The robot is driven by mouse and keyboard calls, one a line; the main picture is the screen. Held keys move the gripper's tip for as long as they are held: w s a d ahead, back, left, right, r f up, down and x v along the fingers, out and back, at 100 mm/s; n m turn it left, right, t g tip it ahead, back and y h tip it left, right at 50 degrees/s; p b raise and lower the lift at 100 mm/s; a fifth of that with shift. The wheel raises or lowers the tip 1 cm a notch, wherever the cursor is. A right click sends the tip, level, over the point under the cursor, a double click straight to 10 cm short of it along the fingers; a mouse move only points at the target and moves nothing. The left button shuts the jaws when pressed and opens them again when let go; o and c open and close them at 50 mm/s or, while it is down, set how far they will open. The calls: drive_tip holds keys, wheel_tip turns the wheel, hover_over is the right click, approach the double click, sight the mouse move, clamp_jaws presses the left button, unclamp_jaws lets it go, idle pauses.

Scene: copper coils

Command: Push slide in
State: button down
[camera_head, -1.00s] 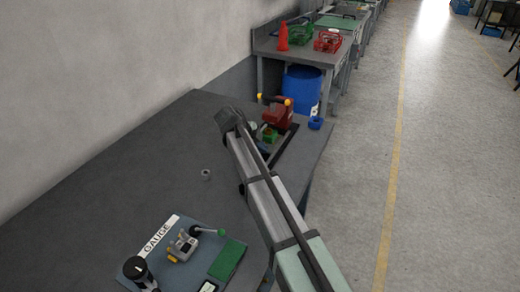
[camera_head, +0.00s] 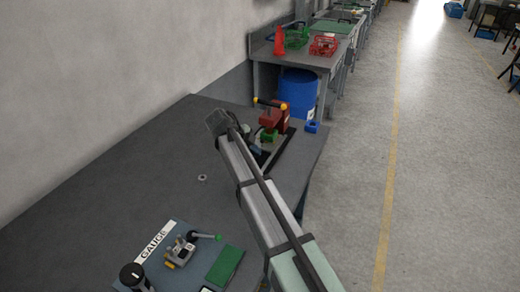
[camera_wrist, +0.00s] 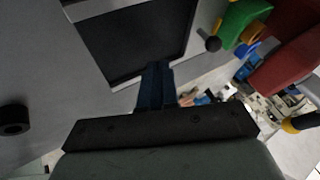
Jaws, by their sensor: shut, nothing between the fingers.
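A red press (camera_head: 276,116) with a yellow-tipped lever stands near the far right edge of the table. A green block (camera_head: 267,136), probably part of the slide, sits low at its front. In the wrist view the green block (camera_wrist: 240,22) has a black knob and yellow and blue parts, beside the red press (camera_wrist: 290,62). My gripper (camera_wrist: 157,72) is shut and empty; its blue fingers point toward a dark rectangular panel (camera_wrist: 130,42), apart from the green block. In the head view my wrist (camera_head: 218,122) is left of the press, and the fingertips are hidden.
A small ring (camera_head: 202,178) lies on the grey table (camera_head: 110,165); a dark ring (camera_wrist: 14,118) shows in the wrist view. A gauge board (camera_head: 190,260) is at the front. A blue holder (camera_head: 312,127) stands right of the press. The table's left part is clear.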

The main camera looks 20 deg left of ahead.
drive_tip(key=v, duration=0.8)
drive_tip(key=shift+r, duration=0.15)
